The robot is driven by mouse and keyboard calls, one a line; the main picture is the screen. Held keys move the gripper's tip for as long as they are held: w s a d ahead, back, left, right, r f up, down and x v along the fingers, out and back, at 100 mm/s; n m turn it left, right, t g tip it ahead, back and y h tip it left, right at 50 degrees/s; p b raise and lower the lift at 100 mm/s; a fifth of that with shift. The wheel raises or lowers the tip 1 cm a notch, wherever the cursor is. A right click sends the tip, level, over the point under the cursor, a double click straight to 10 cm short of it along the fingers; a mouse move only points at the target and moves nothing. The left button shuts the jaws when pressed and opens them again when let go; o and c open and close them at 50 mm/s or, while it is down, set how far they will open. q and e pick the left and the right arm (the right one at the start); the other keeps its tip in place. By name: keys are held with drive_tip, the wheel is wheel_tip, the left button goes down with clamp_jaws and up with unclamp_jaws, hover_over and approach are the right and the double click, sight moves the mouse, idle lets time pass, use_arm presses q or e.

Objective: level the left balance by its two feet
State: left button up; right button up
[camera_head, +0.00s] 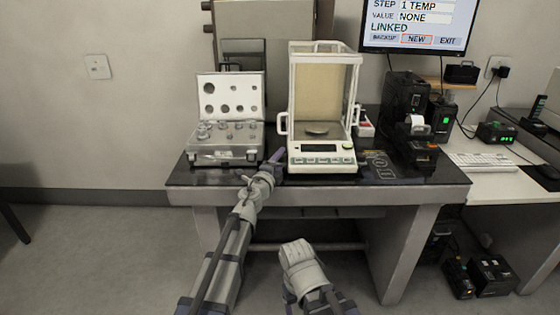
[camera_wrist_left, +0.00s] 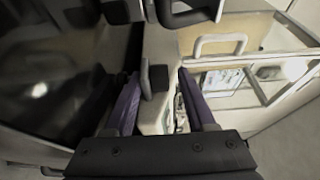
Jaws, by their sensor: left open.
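The left balance (camera_head: 321,158) stands on the dark table with its glass draft shield above and a display and key row on its front. My left gripper (camera_head: 278,155) is at its front left corner. In the left wrist view the purple fingers of my left gripper (camera_wrist_left: 158,100) are apart. Part of the pale balance body (camera_wrist_left: 155,50) and a small dark block, perhaps a foot (camera_wrist_left: 156,78), show between them. I cannot tell whether the fingers touch it. The second foot and the level bubble cannot be made out. My right arm shows low in the head view, its fingers hidden.
An open weight case (camera_head: 224,156) stands left of the balance. Several dark devices (camera_head: 405,105) stand to the right, below a screen (camera_head: 418,25). The dark table's (camera_head: 420,171) front edge runs below the balance. The floor in front at the left is clear.

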use_arm(q)
drive_tip(key=v, duration=0.8)
drive_tip(key=shift+w, duration=0.1)
drive_tip(key=shift+r, duration=0.1)
drive_tip(key=s+a+r+n+g+y+p, duration=0.5)
drive_tip(key=a+n+y+p, duration=0.5)
drive_tip(key=n+p, duration=0.4)
drive_tip(key=s+d+n+g+p, duration=0.1)
drive_tip(key=s+d+g+p, duration=0.1)
drive_tip(key=s, duration=0.7)
drive_tip(key=s+d+f+n+g+h+p, duration=0.1)
drive_tip(key=s+d+n+g+p, duration=0.1)
drive_tip(key=s+g+p, duration=0.3)
drive_tip(key=s+d+n+g+h+p, duration=0.1)
drive_tip(key=s+g+p, duration=0.3)
drive_tip(key=s, duration=0.9)
drive_tip(key=shift+d+f+g, duration=0.35)
drive_tip(key=shift+d+g, duration=0.15)
drive_tip(key=shift+d, duration=0.3)
